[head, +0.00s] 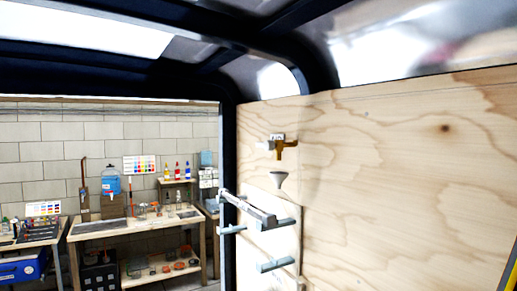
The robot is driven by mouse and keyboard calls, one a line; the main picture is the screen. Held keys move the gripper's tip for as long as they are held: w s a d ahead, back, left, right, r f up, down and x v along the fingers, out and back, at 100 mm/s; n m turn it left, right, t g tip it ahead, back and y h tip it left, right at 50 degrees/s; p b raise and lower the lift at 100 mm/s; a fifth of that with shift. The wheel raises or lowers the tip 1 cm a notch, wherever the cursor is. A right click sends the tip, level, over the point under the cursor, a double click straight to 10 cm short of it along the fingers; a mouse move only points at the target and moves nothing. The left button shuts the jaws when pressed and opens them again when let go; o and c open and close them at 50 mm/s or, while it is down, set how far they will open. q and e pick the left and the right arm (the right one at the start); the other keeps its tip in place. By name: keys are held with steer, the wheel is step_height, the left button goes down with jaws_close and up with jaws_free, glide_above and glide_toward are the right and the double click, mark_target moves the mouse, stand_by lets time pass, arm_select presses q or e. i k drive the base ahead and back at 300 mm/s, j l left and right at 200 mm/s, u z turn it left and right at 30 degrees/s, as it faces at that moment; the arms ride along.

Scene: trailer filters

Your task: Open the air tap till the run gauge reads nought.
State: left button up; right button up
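A small brass-coloured tap-like fitting (286,145) is on the plywood wall, right of the dark corner post. A pale block (265,145) sits at its left end and a small pale plate (277,136) just above it. I cannot tell whether this is the air tap or how far it is turned. A grey funnel-shaped piece (277,179) is below it. I can make out no run gauge or reading. Neither of my grippers is in view.
Several grey bars, one at a slant (248,208), stick out near a pale panel (285,244) low on the plywood wall (400,170). A dark post (229,150) stands left of it. Beyond the opening are a workbench (135,222), a blue water container (111,185) and a blue box (20,268).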

mark_target(263, 145)
steer(key=i+j+z, duration=0.35)
steer(key=j+z, duration=0.15)
steer(key=i+j+z, duration=0.3)
steer(key=j+z, duration=0.15)
steer(key=j, duration=0.15)
steer(key=i+j+z, duration=0.15)
steer(key=j+z, duration=0.35)
steer(key=j, duration=0.15)
steer(key=j+z, duration=0.45)
steer(key=j, duration=0.25)
steer(key=k+j+z, duration=0.1)
steer(key=j+z, duration=0.4)
steer(key=j, duration=0.25)
steer(key=k+j+z, duration=0.2)
steer(key=j+z, duration=0.3)
steer(key=j, duration=0.15)
steer(key=k+j+z, duration=0.45)
steer(key=j, duration=0.15)
steer(key=k+j+z, duration=0.3)
steer(key=j+z, duration=0.2)
